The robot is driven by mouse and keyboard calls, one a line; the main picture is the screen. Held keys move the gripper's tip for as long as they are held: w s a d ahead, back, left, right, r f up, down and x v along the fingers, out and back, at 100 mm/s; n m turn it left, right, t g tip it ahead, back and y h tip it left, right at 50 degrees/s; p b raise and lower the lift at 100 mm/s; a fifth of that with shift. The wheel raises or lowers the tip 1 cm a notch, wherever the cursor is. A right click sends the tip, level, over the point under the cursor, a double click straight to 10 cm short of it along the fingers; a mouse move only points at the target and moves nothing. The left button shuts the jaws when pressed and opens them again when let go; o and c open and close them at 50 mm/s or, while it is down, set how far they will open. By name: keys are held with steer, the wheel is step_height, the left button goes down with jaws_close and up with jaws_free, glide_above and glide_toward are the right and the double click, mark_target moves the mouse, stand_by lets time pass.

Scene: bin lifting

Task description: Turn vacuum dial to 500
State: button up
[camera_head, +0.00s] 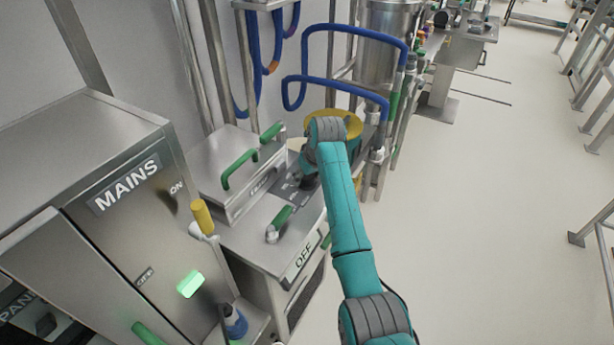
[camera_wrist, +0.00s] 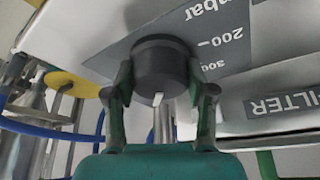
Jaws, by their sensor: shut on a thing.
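The vacuum dial is a dark grey round knob (camera_wrist: 160,58) with a white pointer mark on its rim, seen in the wrist view. It stands on a grey scale plate (camera_wrist: 232,50) printed "mbar", "200" and "300". The pointer is aimed at the bottom of the picture, past the visible numbers; no 500 mark can be read. My gripper (camera_wrist: 160,82) is shut on the dial, with one green finger on each side of it. In the head view my teal arm reaches to the steel machine (camera_head: 262,240) and largely hides the dial.
A "FILTER" label (camera_wrist: 283,104) is close to the right finger in the wrist view. In the head view, green handles (camera_head: 240,169), a "MAINS" cabinet (camera_head: 120,200) and blue hoses (camera_head: 340,85) surround the machine.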

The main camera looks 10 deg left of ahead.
steer(key=o, duration=1.2)
steer(key=shift+c, duration=0.2)
steer(key=v, duration=1.2)
